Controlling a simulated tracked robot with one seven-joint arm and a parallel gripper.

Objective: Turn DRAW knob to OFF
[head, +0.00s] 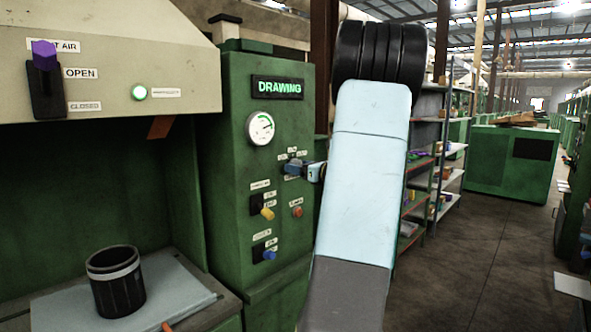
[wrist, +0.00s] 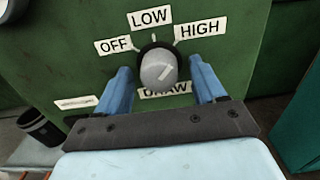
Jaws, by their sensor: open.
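The DRAW knob (wrist: 158,72) is a round grey knob on a dark base, on the green panel. My gripper (wrist: 160,67) is open, with one blue finger on each side of the knob and visible gaps between. In the head view my gripper (head: 303,170) is at the panel's right side, mostly hiding the knob.
The green DRAWING cabinet (head: 270,140) carries a gauge (head: 261,128), a yellow switch (head: 267,213), a blue switch (head: 269,254) and an orange button (head: 297,211) near my gripper. A black cup (head: 117,285) stands at lower left. Shelves (head: 440,190) and open floor lie right.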

